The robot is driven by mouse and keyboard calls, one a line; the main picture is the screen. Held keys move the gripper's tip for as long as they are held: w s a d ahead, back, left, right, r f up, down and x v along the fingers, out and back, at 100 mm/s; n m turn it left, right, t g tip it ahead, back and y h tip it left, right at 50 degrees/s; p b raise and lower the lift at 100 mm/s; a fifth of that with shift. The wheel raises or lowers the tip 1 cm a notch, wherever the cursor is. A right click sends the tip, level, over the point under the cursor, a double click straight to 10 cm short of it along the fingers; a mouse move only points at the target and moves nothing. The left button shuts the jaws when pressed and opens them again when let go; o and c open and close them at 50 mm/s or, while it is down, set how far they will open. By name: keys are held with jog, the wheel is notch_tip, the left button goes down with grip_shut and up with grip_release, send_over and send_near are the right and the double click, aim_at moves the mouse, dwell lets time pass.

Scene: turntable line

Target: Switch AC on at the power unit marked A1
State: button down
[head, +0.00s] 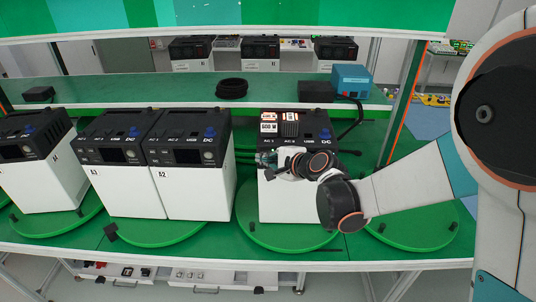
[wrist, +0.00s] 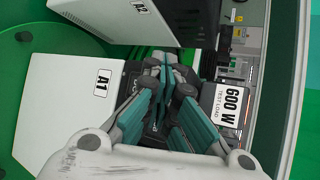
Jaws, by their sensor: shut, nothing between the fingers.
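The power unit marked A1 (head: 280,205) is a white box with a black top, on a green turntable right of the middle. Its A1 label shows in the wrist view on the white side (wrist: 70,100). In the head view AC 1, AC 2, USB and DC are printed along its top front edge. My gripper (head: 264,163) is shut and empty at the left part of its dark front panel; it also shows in the wrist view (wrist: 165,68). The gripper covers much of the panel, so the AC switch and its state are hidden. I cannot tell whether the fingertips touch the panel.
Power units A2 (head: 195,190), A3 (head: 130,188) and A4 (head: 40,180) stand to the left. A 600 W test load (wrist: 229,104) rests on A1. A blue box (head: 351,80) and a coiled black cable (head: 232,88) lie on the shelf behind. The turntable (head: 415,232) at right looks empty.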

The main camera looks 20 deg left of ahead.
jog(key=shift+s, duration=0.15)
jog(key=shift+s+d, duration=0.2)
jog(key=shift+s, duration=0.35)
jog(key=s, duration=0.2)
jog(key=s+d+b, duration=0.1)
jog(key=s, duration=0.2)
jog(key=shift+d, duration=0.1)
dwell(0.6)
